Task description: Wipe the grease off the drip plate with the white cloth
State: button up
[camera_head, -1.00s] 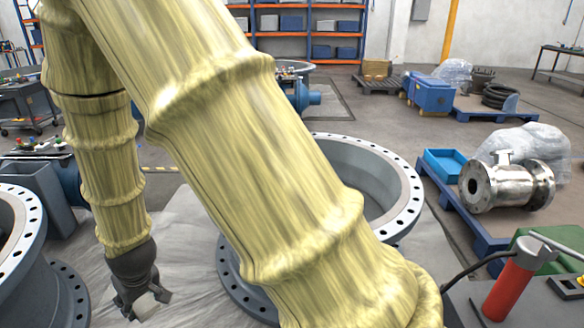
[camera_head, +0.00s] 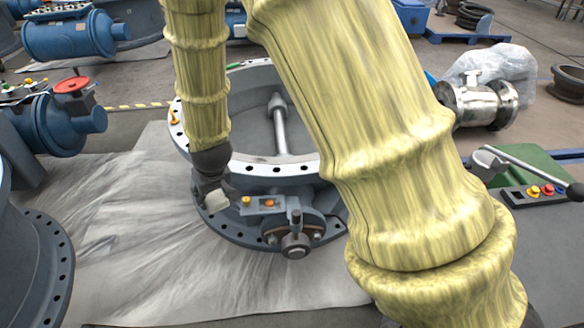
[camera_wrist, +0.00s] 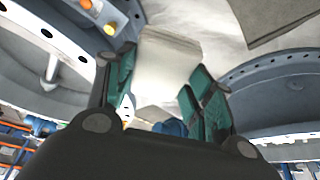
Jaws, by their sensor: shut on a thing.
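My gripper (camera_wrist: 160,85) points down in the wrist view, its green-padded fingers on either side of a pale folded cloth (camera_wrist: 165,62). In the head view my gripper (camera_head: 213,192) is beside the front left of the large valve body, low over the grey sheet. The white cloth (camera_head: 216,201) shows as a small pale block at its fingertips. I cannot pick out the drip plate or any grease for certain. A flat dark grey panel (camera_wrist: 285,18) lies at the top right of the wrist view.
The large flanged valve (camera_head: 250,168) stands close beside my gripper, with a small button box (camera_head: 264,204) and a shaft hub (camera_head: 294,243) at its front. Another flanged body (camera_head: 40,270) is at the left. The grey sheet (camera_head: 130,265) between them is mostly bare.

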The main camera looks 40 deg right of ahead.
jog(key=w+d+f+m+h+p, duration=0.1)
jog(key=w+d+f+m, duration=0.1)
jog(key=d+f, duration=0.45)
jog(key=w+d+f+m, duration=0.1)
jog(key=d+f+m, duration=0.15)
jog(key=d, duration=0.65)
jog(key=w+d+f+m+h+p, duration=0.1)
jog(key=w+d+f, duration=0.1)
jog(key=d+f, duration=0.45)
jog(key=shift+g, duration=0.4)
jog(key=shift+s+d+f+b, duration=0.1)
jog(key=shift+d+f+b, duration=0.1)
jog(key=shift+f+b, duration=0.95)
jog(key=shift+w+d+f+b, duration=0.1)
jog(key=shift+d+f+b, duration=0.1)
jog(key=shift+f+b, duration=0.85)
jog(key=shift+s+d+f+b, duration=0.1)
jog(key=shift+d+f+b, duration=0.1)
jog(key=shift+f+b, duration=0.95)
jog(key=shift+f, duration=0.5)
jog(key=shift+a, duration=0.15)
jog(key=shift+w+a+r, duration=0.1)
jog(key=shift+w+a, duration=0.25)
jog(key=shift+a, duration=0.2)
jog(key=shift+w, duration=0.1)
